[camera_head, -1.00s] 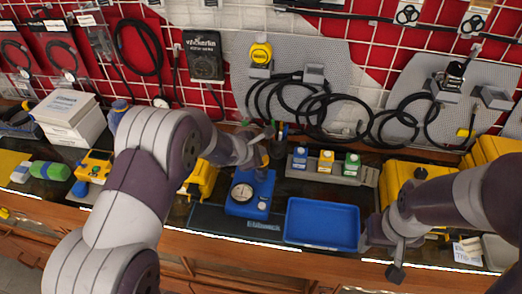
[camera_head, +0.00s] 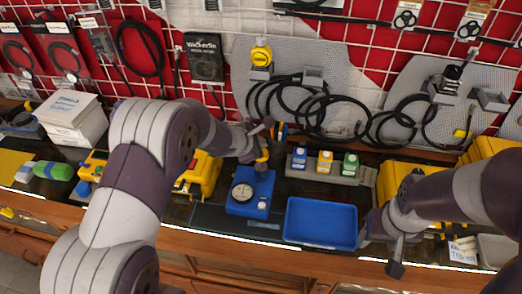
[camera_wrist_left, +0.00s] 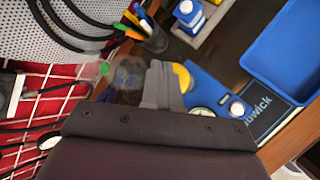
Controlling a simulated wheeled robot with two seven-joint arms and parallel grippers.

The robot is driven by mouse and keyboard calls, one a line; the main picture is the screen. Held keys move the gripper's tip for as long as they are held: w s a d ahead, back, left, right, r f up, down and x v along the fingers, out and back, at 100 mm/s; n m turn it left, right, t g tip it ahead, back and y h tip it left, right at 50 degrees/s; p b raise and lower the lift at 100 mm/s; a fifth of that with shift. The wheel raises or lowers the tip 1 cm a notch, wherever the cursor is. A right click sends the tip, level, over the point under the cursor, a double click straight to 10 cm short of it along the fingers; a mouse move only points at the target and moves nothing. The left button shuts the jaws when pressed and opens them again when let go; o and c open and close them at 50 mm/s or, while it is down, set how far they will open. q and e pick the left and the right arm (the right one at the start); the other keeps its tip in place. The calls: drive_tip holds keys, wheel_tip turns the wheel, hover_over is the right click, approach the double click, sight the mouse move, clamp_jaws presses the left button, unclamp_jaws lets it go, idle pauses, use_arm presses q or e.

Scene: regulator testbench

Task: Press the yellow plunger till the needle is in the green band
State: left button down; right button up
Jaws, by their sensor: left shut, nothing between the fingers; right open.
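The blue regulator block (camera_head: 242,209) stands on the bench with a round white gauge (camera_head: 242,192) on top. The gauge's needle and green band are too small to read. The yellow plunger (camera_head: 262,165) shows at the back of the block, partly hidden by my left gripper (camera_head: 262,148). That gripper is shut and empty, at the plunger's top; contact cannot be told. In the left wrist view, the grey fingers (camera_wrist_left: 162,84) lie right beside the yellow plunger (camera_wrist_left: 182,77), and the gauge (camera_wrist_left: 203,114) is partly hidden. My right gripper (camera_head: 392,246) is open, right of the blue tray.
An empty blue tray (camera_head: 321,241) lies right of the block. A rack with blue, yellow and green-labelled bottles (camera_head: 324,172) stands behind it. A pen cup (camera_wrist_left: 155,40) stands close behind the left gripper. Black hoses hang on the wall panel.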

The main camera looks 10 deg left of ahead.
use_arm(q)
drive_tip(key=shift+r, duration=0.1)
wheel_tip(320, 180, up, 5)
drive_tip(key=p, duration=0.3)
drive_tip(key=shift+p, duration=0.4)
idle(2.3)
